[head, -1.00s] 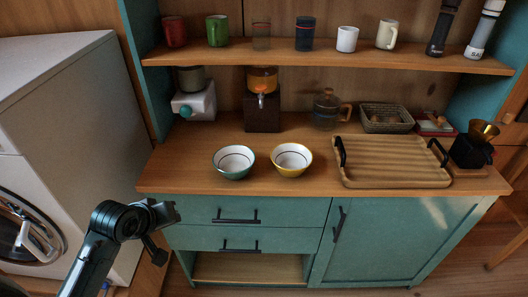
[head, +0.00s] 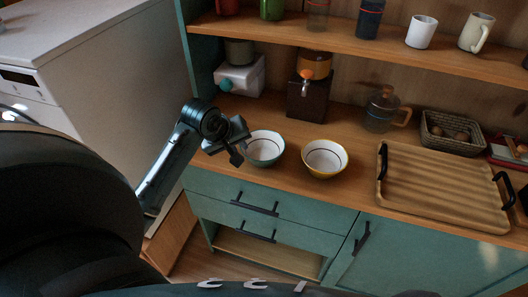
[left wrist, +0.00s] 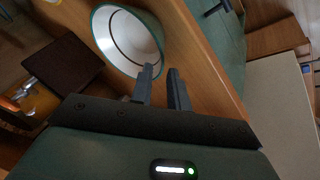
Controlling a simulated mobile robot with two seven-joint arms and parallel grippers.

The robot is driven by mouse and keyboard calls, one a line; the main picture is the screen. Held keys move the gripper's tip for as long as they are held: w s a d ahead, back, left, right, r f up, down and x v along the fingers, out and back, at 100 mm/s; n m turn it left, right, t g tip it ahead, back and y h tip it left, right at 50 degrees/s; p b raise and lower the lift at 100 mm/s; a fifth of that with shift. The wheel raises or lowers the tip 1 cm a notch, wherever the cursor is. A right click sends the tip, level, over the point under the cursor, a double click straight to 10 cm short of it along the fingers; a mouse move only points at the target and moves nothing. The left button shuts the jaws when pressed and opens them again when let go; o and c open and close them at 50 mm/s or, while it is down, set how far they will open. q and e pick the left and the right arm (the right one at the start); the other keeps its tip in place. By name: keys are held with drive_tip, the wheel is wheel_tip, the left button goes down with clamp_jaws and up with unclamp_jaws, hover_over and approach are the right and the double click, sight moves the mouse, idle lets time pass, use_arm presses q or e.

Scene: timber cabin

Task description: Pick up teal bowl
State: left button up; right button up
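The teal bowl (head: 264,148), white inside with a dark ring and a teal rim, stands upright on the wooden counter near its front edge. My left gripper (head: 238,152) is at the bowl's left side in the head view and covers part of its rim. In the left wrist view the bowl (left wrist: 122,40) lies just beyond the fingertips. The left gripper's fingers (left wrist: 162,78) are parted with nothing between them; one fingertip overlaps the rim, and I cannot tell whether it touches. My right gripper is not in view.
A yellow-rimmed bowl (head: 325,158) stands right of the teal bowl. Behind are a grey-white grinder (head: 240,76) and a dark dispenser (head: 308,95). A wooden tray (head: 440,190) fills the right of the counter. A shelf (head: 350,45) runs above.

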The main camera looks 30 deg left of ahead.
sight(243, 150)
use_arm(q)
drive_tip(key=shift+x, duration=3.35)
drive_tip(key=shift+c, duration=0.5)
clamp_jaws()
